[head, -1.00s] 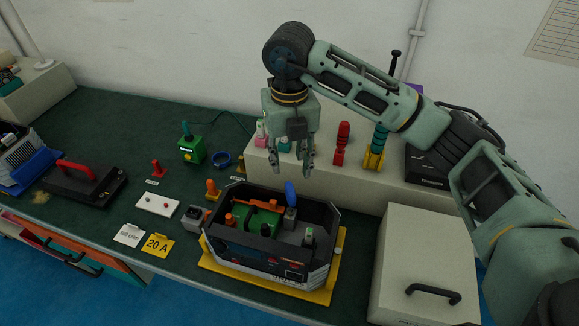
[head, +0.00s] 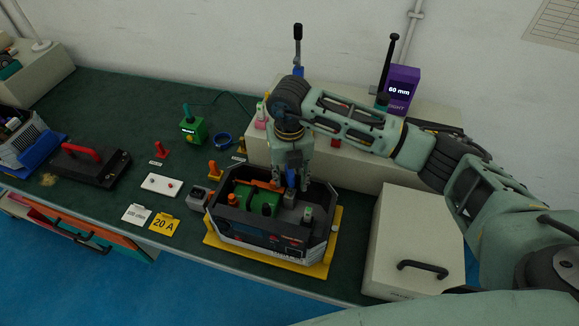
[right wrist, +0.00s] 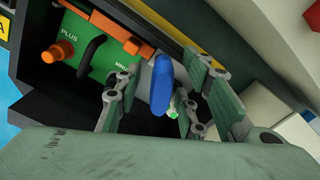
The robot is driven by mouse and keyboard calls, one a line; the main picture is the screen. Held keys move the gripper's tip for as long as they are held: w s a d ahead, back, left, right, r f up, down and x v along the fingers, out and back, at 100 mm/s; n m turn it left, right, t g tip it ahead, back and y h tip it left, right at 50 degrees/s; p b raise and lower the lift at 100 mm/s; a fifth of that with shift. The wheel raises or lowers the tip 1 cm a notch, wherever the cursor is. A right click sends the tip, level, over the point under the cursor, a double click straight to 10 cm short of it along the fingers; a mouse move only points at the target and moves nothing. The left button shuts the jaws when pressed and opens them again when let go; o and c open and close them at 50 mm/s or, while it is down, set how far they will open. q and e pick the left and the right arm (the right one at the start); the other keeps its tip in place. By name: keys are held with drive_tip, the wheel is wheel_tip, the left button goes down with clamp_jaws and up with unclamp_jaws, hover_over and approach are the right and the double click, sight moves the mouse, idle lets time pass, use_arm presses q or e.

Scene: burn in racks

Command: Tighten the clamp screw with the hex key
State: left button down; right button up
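A blue handle (right wrist: 161,85), which looks like the hex key's grip, stands upright from a grey block in the open black case (head: 233,240); in the head view the handle (head: 291,178) is partly covered by my gripper. My right gripper (head: 291,185) points down over it. In the right wrist view the two fingers (right wrist: 156,98) are open on either side of the handle, with gaps showing. The clamp screw cannot be made out. A green unit (right wrist: 97,55) marked PLUS, with orange parts, lies beside the handle. My left gripper is out of view.
The case stands on a yellow base (head: 240,258) and its walls rise close around my gripper. A beige box (head: 420,235) with a black handle stands to the right. A pale raised shelf (head: 345,160) is behind. A yellow 20 A card (head: 164,224) lies at left.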

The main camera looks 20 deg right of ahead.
clamp_jaws()
idle(0.7)
drive_tip(key=shift+m, duration=1.1)
drive_tip(key=c, duration=0.7)
unclamp_jaws()
clamp_jaws()
